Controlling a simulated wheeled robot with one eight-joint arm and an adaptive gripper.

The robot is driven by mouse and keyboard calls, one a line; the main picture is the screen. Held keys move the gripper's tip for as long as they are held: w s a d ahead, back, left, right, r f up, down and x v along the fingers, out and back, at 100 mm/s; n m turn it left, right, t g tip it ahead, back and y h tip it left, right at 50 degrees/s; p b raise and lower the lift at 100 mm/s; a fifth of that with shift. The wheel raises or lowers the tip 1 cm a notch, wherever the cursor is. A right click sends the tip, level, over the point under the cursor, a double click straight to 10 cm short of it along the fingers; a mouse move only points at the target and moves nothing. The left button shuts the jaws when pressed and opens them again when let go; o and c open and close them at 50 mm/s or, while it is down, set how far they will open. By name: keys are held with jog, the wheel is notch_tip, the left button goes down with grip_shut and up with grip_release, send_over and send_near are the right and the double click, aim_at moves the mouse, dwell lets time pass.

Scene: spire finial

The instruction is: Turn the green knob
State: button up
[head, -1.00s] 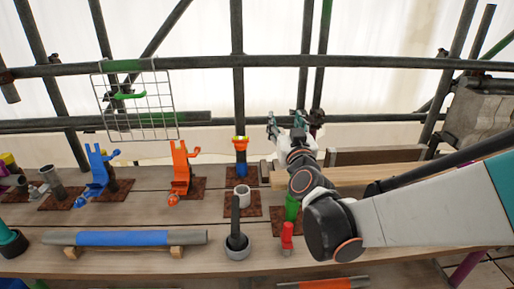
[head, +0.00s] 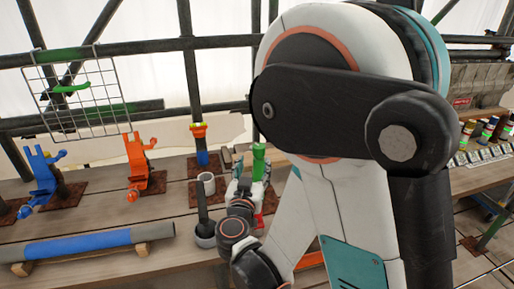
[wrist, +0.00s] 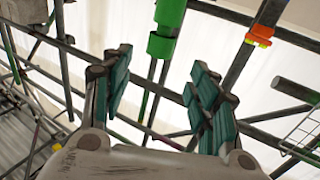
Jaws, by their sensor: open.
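The green knob (head: 259,155) stands upright on the bench in the head view, just beyond my gripper (head: 252,169). It looks like a green cylinder with a wider section. In the wrist view the green knob (wrist: 162,45) shows between and beyond the fingertips of my gripper (wrist: 160,62). The two teal-padded fingers are open and spread apart, with nothing held. I see no contact with the knob. Its lower part is hidden by my gripper in the head view.
An orange-topped blue post (head: 200,145), a grey cup with a dark rod (head: 203,228) and a white ring (head: 206,184) stand left of my gripper. Orange (head: 137,165) and blue (head: 42,178) figure-like fixtures are farther left. A blue-banded pipe (head: 75,243) lies in front.

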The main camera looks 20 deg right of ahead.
jog(key=b+x, duration=0.1)
jog(key=x, duration=0.9)
jog(key=shift+w+d, duration=0.15)
jog(key=shift+w, duration=0.15)
jog(key=shift+c, duration=0.4)
jog(key=shift+b, duration=0.3)
jog(key=c, duration=1)
